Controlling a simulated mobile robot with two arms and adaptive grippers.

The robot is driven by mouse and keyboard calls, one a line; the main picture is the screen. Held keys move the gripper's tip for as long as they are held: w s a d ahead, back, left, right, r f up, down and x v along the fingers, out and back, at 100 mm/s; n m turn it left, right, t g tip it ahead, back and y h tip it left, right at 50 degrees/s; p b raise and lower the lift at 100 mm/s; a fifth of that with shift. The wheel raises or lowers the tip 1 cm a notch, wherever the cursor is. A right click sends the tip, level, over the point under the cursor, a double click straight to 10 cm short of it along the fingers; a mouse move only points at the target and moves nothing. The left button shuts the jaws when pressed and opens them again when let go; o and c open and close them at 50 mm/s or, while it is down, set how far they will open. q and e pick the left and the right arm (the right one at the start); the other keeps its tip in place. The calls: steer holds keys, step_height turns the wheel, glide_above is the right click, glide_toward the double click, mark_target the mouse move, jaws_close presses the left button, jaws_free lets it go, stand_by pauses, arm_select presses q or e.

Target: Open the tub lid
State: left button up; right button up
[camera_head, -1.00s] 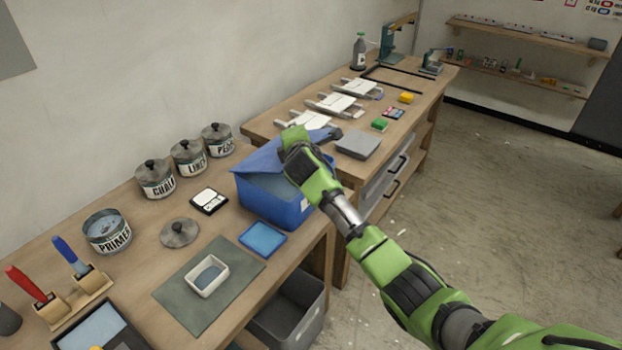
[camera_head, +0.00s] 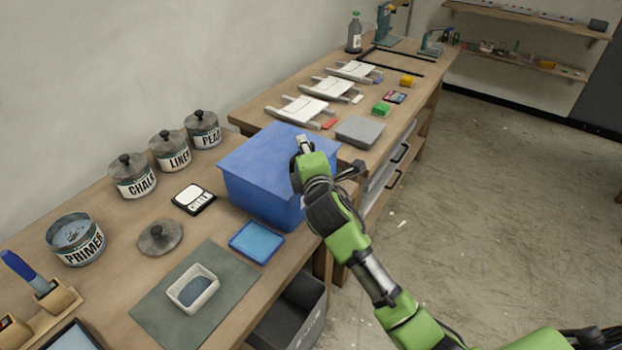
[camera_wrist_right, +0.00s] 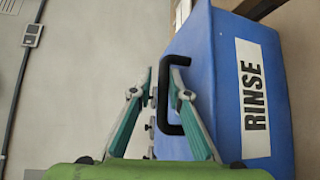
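The blue tub (camera_head: 262,196) stands at the right end of the near bench with its blue lid (camera_head: 272,152) lying shut over it. In the right wrist view the tub has a white RINSE label (camera_wrist_right: 253,98), and a black bracket handle (camera_wrist_right: 164,98) sticks out from the lid side. My right gripper (camera_head: 303,148) is over the lid's right side. In the wrist view its teal fingers (camera_wrist_right: 162,85) are apart, with the handle's bar seemingly between the tips; contact cannot be made out. My left gripper is out of view.
Labelled tins (camera_head: 132,176) line the wall to the left. A blue tray (camera_head: 257,242), a white dish (camera_head: 193,289) on a dark mat and a loose tin lid (camera_head: 160,238) lie in front. A grey block (camera_head: 360,131) is right of the tub.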

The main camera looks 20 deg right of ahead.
steer(key=shift+s+f+b, duration=0.25)
steer(key=shift+f+b, duration=0.3)
steer(key=shift+f, duration=0.05)
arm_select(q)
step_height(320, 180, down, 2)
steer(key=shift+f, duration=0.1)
arm_select(e)
steer(key=v, duration=0.9)
steer(key=shift+r, duration=0.3)
